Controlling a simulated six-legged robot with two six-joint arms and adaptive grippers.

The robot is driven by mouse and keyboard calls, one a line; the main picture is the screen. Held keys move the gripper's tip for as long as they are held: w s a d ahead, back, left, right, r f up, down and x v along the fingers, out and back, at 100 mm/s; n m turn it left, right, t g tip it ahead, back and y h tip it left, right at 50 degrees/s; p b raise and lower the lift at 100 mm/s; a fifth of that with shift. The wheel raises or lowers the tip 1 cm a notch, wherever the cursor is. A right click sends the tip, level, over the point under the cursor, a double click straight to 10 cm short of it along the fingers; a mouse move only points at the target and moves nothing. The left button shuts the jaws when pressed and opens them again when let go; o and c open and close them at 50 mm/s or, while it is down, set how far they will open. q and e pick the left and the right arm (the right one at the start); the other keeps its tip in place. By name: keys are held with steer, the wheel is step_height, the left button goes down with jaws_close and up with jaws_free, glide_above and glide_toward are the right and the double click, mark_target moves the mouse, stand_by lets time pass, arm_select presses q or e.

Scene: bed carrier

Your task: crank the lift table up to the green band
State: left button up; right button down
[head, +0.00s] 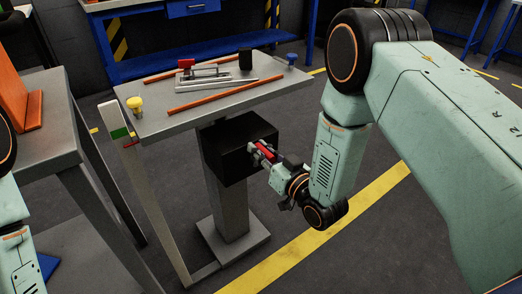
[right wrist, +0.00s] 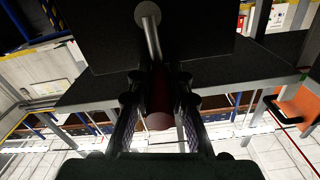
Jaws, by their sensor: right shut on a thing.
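The lift table (head: 222,97) has a grey top on a single column with a black crank box (head: 225,150) under it. A pale upright post beside its left side carries a green band (head: 119,133) near the top. A small red pointer (head: 131,142) shows just below the band. My right gripper (head: 263,154) is shut on the red crank handle (head: 268,148) at the box's right side. In the right wrist view the dark red handle (right wrist: 160,108) sits between both fingers, joined to a metal crank arm (right wrist: 152,38). My left gripper is out of view.
On the top lie two orange rods (head: 211,94), a red-handled clamp (head: 187,66), a black block (head: 245,60), a yellow knob (head: 135,105) and a blue knob (head: 292,58). A grey bench (head: 50,125) stands close on the left. A blue workbench (head: 160,65) is behind.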

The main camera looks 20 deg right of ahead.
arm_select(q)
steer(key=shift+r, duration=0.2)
arm_select(e)
steer(key=shift+w+d+m, duration=0.1)
steer(key=shift+d+m, duration=0.2)
steer(key=shift+m, duration=0.2)
